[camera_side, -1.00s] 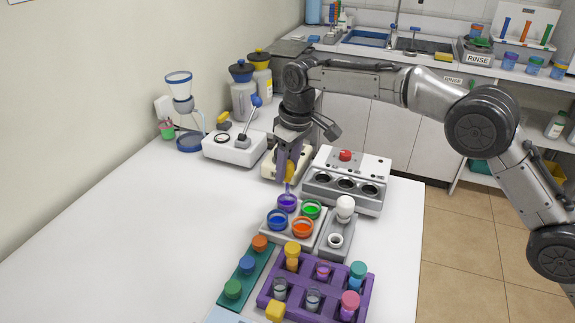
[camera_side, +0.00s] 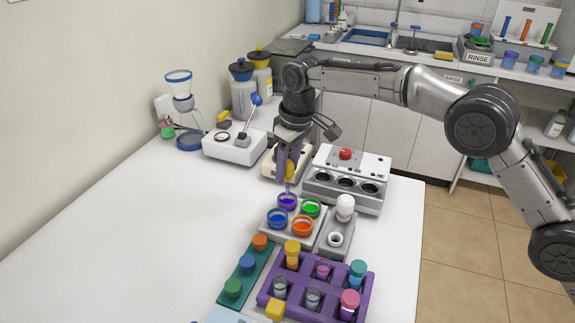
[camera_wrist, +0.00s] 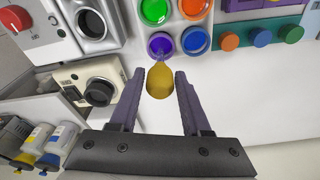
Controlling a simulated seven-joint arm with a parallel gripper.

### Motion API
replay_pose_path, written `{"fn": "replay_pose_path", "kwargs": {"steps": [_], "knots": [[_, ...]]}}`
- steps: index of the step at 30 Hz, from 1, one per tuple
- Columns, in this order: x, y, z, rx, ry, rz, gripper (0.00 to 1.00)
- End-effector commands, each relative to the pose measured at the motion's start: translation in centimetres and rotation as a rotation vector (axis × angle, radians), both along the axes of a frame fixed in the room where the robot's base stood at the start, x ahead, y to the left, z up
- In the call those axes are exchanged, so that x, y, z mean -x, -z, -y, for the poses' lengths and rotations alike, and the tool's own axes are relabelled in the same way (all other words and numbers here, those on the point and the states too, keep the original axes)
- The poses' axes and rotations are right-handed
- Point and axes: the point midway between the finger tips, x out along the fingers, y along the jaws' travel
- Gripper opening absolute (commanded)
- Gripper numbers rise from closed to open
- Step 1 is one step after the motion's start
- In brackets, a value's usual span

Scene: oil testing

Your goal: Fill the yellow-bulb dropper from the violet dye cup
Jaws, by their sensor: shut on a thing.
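My gripper (camera_side: 288,170) points down and is shut on the dropper by its yellow bulb (camera_side: 290,171). In the wrist view the yellow bulb (camera_wrist: 158,82) sits between the two purple fingers of my gripper (camera_wrist: 159,85). The dropper's tip is at the violet dye cup (camera_side: 288,201), in the back-left spot of the dye tray (camera_side: 273,229). The violet dye cup also shows in the wrist view (camera_wrist: 160,43). I cannot tell how deep the tip is in the dye or whether the dropper holds liquid.
Blue (camera_side: 277,219), green (camera_side: 311,208) and orange (camera_side: 302,227) dye cups share the tray. A white bulb dropper (camera_side: 345,205) stands in a grey holder to the right. A purple rack (camera_side: 330,302) with vials is in front. A machine with round wells (camera_side: 346,183) is close behind. The table's left is clear.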

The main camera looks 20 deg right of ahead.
Motion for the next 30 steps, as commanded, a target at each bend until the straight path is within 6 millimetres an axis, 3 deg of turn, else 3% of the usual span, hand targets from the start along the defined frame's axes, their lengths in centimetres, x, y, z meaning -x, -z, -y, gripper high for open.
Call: {"fn": "replay_pose_path", "kwargs": {"steps": [30], "knots": [[0.0,1.9,0.0,0.000,0.000,0.000,0.00]]}}
